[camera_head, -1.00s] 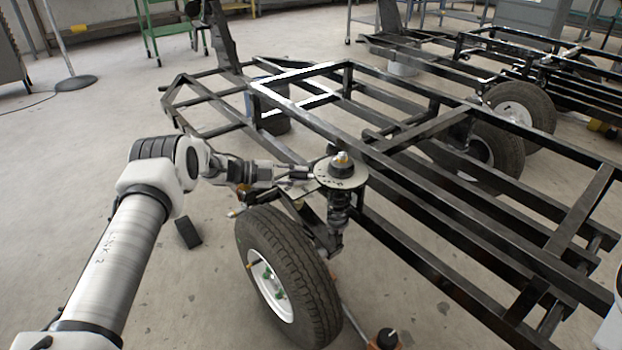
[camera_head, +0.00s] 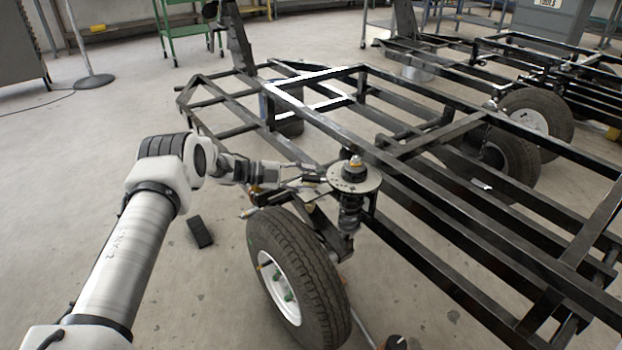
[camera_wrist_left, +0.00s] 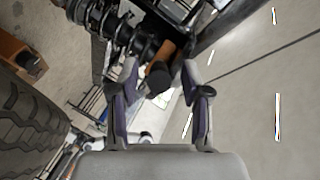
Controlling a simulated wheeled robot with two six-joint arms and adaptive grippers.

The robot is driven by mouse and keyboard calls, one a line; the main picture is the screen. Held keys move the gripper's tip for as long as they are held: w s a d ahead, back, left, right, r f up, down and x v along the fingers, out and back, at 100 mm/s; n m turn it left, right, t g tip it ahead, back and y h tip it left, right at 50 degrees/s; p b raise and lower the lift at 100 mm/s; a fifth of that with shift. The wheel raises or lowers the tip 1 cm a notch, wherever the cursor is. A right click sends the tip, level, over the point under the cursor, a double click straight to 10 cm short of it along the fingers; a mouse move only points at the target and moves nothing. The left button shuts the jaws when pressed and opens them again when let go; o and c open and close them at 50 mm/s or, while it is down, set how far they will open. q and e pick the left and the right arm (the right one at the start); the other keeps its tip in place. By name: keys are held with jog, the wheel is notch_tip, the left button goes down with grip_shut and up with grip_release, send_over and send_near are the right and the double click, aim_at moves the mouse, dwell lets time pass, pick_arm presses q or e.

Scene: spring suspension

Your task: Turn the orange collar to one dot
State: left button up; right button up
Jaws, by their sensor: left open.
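The orange collar (camera_head: 353,163) is a small ring around the top of the suspension strut, above a round pale plate (camera_head: 369,184) with small dark marks. Which mark it points to is too small to tell. The black coil spring (camera_head: 350,213) hangs under the plate. My left gripper (camera_head: 315,181) is at the plate's left side. In the left wrist view my left gripper (camera_wrist_left: 160,75) is open, with an orange piece with a black rounded end (camera_wrist_left: 158,76) between or just beyond its fingers. I cannot tell whether they touch, or whether this piece belongs to the collar.
A tyre (camera_head: 300,270) stands just below the strut. The black frame (camera_head: 440,205) fills the middle and right. A dark block (camera_head: 200,232) lies on the floor at left. A second chassis with wheels (camera_head: 535,120) stands behind. Open floor lies at left.

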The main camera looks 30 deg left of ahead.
pick_arm(q)
jog(key=v, duration=1)
jog(key=shift+a, duration=0.1)
